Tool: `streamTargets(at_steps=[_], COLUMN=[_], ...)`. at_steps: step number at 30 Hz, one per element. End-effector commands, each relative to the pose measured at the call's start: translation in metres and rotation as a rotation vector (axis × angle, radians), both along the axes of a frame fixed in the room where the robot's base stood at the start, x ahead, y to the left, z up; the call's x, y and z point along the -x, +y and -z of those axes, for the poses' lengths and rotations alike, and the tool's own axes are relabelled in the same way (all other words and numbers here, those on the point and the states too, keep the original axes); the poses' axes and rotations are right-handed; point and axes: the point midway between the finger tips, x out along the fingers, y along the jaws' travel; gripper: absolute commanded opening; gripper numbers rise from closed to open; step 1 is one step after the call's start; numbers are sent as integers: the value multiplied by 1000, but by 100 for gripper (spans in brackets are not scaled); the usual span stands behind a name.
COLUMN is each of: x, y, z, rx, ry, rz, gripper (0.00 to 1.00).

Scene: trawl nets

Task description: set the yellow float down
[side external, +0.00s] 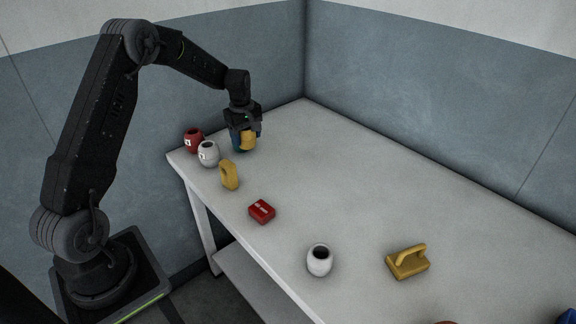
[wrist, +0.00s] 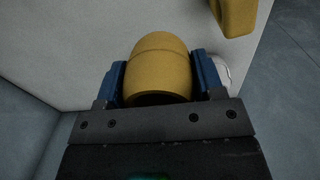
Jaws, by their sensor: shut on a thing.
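The yellow float (side external: 248,139) is held between the blue fingers of my gripper (side external: 245,144), low at the far left end of the table. In the wrist view the float (wrist: 160,60) is a rounded yellow body with a seam around it. The fingers of my gripper (wrist: 160,78) press on its left and right sides. The float's underside is hidden, so I cannot tell whether it touches the table.
On the white table (side external: 370,185), a red pot (side external: 194,140), a white pot (side external: 208,154) and a yellow piece with a hole (side external: 230,175) stand near the gripper. The table's middle is clear.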

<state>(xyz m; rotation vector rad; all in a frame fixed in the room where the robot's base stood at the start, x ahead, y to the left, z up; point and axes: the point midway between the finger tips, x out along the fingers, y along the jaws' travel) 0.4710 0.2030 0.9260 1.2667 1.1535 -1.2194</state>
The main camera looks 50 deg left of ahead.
Motion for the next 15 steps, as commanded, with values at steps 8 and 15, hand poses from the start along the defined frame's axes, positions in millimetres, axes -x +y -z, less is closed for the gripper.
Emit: streamTargets(at_steps=[8,15], x=[-25,-35], y=[-86,-158], z=[-2,-4], rx=[-1,-2], ry=[4,1], rz=[593,1106], gripper=[39,39])
